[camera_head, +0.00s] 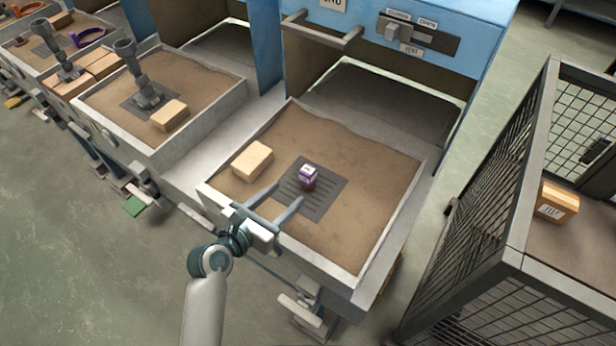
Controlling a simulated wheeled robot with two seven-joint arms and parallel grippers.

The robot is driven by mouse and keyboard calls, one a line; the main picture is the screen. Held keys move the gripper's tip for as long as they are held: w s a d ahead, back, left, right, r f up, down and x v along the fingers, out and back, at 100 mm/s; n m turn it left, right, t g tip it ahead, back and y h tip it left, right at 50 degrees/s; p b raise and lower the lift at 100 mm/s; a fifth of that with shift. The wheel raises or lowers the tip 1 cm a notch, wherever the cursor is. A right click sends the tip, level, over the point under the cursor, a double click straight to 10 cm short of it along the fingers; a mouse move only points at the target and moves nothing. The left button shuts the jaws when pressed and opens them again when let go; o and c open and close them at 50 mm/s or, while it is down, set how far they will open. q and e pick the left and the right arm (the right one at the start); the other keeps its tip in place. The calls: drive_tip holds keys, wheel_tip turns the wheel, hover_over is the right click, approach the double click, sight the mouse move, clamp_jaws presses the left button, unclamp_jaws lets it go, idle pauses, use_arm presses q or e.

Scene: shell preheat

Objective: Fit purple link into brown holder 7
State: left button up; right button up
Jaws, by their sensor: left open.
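A small purple block with a white marked face (308,172) stands on the dark slotted plate (326,206) in the nearest sand tray. A dark reddish-brown part shows just under it; I cannot tell whether the two are joined. My left gripper (289,191) is open, its two fingers reaching over the plate just short of the block, with nothing between them. Another purple, curved piece (88,37) lies in the far left tray. I cannot read a 7 on any holder. My right gripper is out of view.
A tan block (252,161) lies left of the plate. The tray's raised rim (392,246) surrounds the sand. A blue machine (480,55) with a handle bar stands behind. A wire cage (480,220) at right holds a labelled orange-brown box (558,203). Another tray stands left.

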sight(304, 178)
use_arm(q)
drive_tip(key=shift+x, duration=2.4)
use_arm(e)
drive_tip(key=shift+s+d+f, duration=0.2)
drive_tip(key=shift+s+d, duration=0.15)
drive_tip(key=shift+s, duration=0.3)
use_arm(q)
drive_tip(key=shift+w+d, duration=0.25)
drive_tip(key=shift+w, duration=0.25)
drive_tip(key=p+x, duration=0.1)
drive_tip(key=x, duration=0.2)
drive_tip(key=shift+w, duration=0.1)
drive_tip(key=shift+w+d+f, duration=0.2)
drive_tip(key=shift+w, duration=0.15)
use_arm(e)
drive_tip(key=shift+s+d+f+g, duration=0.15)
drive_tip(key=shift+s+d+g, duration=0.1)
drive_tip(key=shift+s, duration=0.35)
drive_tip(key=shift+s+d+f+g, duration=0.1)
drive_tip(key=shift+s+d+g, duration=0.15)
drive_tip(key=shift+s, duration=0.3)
use_arm(q)
clamp_jaws()
